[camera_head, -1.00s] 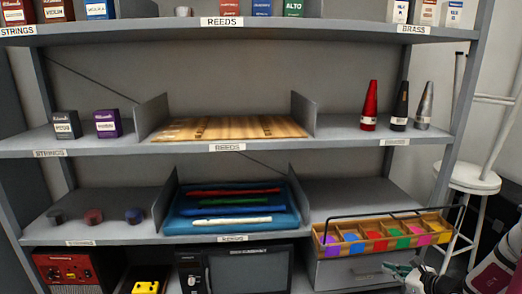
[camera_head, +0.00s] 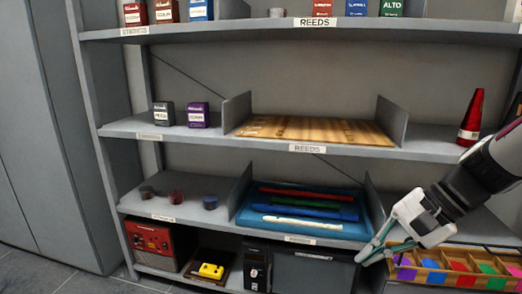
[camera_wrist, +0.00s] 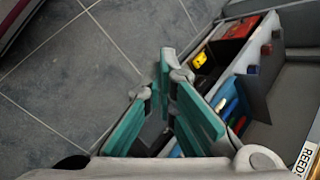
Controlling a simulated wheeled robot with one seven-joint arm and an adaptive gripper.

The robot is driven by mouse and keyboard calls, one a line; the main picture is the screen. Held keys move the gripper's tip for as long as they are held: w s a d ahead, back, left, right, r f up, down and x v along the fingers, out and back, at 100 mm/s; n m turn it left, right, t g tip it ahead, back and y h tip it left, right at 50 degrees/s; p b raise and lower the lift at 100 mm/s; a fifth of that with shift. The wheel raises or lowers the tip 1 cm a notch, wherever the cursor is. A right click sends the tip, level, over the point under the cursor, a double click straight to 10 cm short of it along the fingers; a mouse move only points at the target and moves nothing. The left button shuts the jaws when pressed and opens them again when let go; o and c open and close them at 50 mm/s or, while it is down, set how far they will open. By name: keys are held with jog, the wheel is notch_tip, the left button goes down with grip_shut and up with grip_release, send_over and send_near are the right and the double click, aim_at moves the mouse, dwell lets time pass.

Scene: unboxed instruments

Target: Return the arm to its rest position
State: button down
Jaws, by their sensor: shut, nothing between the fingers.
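My gripper (camera_head: 374,254) is in front of the shelving unit at the lower right of the head view. It is shut and empty, just left of the divided wooden tray and in front of the lower shelf. In the wrist view, the teal finger pads (camera_wrist: 165,88) point down past the shelf edge toward the grey tiled floor. My dark forearm comes in from the right in the head view and hides part of the shelves behind it.
A divided tray with coloured compartments (camera_head: 433,278) sits close under my gripper. A blue tray (camera_head: 245,220) holds several coloured sticks. The tiled floor (camera_wrist: 70,75) in front of the shelves is clear.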

jog(key=s+a+r+n+g+h, duration=0.1)
jog(key=s+a+r+n+h, duration=0.15)
jog(key=s, duration=0.45)
jog(key=s+a+r+n+g+h, duration=0.1)
jog(key=s+a+n, duration=0.15)
jog(key=s, duration=0.35)
jog(key=s+d+n+h, duration=0.4)
jog(key=s, duration=0.7)
notch_tip(320, 180, up, 30)
jog(key=t+p, duration=0.4)
jog(key=p, duration=2.5)
jog(key=shift+f+n, duration=0.15)
jog(key=shift+n, duration=0.15)
